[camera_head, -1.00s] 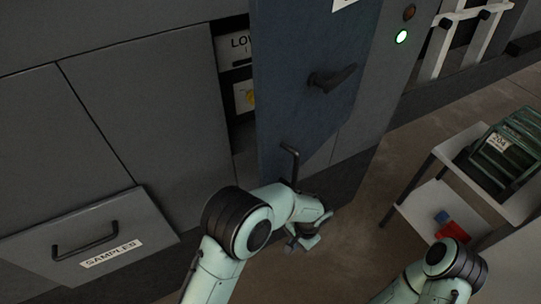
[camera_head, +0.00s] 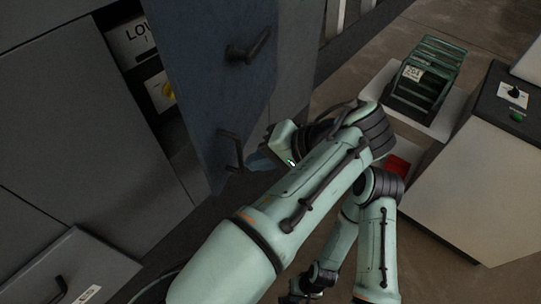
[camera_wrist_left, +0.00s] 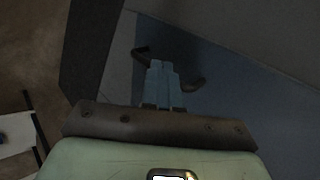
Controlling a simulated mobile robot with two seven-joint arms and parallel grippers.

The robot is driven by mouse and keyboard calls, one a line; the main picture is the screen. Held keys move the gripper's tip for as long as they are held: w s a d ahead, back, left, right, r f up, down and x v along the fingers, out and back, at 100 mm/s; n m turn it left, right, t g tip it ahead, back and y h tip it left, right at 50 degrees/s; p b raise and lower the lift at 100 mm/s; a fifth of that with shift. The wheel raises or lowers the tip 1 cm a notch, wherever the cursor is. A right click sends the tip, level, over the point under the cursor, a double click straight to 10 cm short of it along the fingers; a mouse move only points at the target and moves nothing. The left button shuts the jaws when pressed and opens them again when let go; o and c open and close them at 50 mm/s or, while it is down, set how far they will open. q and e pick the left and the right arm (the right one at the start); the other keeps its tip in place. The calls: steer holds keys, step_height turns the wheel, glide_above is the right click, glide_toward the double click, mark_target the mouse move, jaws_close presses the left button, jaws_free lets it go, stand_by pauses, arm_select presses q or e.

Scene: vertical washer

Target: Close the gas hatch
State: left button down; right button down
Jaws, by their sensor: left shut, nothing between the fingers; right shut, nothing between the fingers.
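The gas hatch is a tall blue-grey door (camera_head: 215,75) standing open from the dark cabinet. It has an upper dark handle (camera_head: 248,47) and a lower dark bar handle (camera_head: 230,150). My left gripper (camera_head: 256,163) is shut and empty beside the lower handle; contact is unclear in the head view. In the left wrist view, the shut blue fingers (camera_wrist_left: 165,68) overlap a dark handle (camera_wrist_left: 194,85) on the blue panel (camera_wrist_left: 235,85). My right gripper (camera_head: 303,290) is low at the bottom of the head view, shut and partly hidden in shadow.
A tilted samples drawer (camera_head: 75,268) is at lower left. A white cart (camera_head: 450,112) with a green rack (camera_head: 425,75) stands right, beside a white console (camera_head: 470,185).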

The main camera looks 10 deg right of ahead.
mark_target(216, 161)
arm_select(q)
steer(key=w+a, duration=0.1)
steer(key=w+a+f, duration=0.1)
steer(key=a, duration=0.1)
steer(key=w+a+f, duration=0.1)
steer(key=shift+a+f, duration=0.25)
steer(key=shift+w+a, duration=0.45)
steer(key=shift+a, duration=0.1)
arm_select(e)
steer(key=shift+s+f, duration=0.15)
steer(key=shift+f, duration=0.3)
arm_select(q)
steer(key=shift+a, duration=0.1)
